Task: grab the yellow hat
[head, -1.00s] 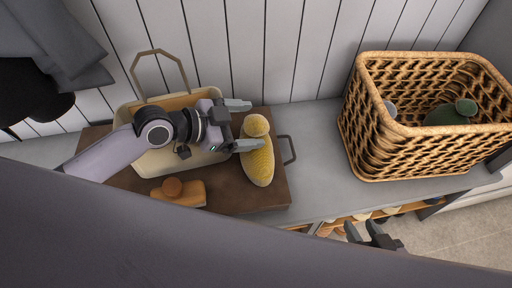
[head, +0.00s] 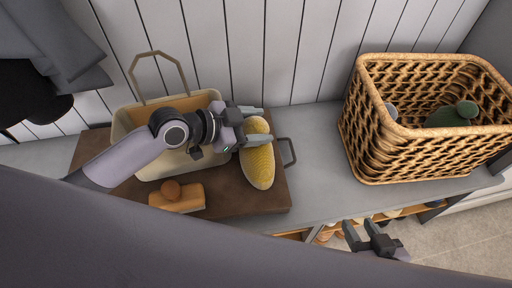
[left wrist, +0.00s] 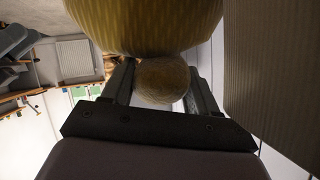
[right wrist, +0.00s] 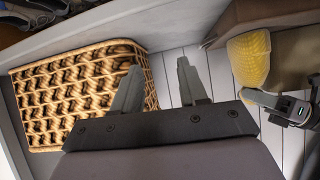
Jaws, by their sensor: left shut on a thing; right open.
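The yellow knitted hat (head: 258,166) lies over the right part of a brown tray (head: 235,200), its pompom end toward the wall. My left gripper (head: 256,125) is shut on the hat at the pompom end. In the left wrist view the round pompom (left wrist: 162,80) sits between the two fingers, with the hat body (left wrist: 145,25) beyond it. The hat also shows in the right wrist view (right wrist: 248,60). My right gripper (head: 366,236) is open and empty in front of the bench's front edge. In the right wrist view its fingers (right wrist: 160,88) stand apart.
A cream bin (head: 150,165) with an upright handle and a wooden brush (head: 178,198) with a round knob are on the tray. A wicker basket (head: 400,155) holding a green hat (head: 450,115) stands to the right. Grey bench top between tray and basket is clear.

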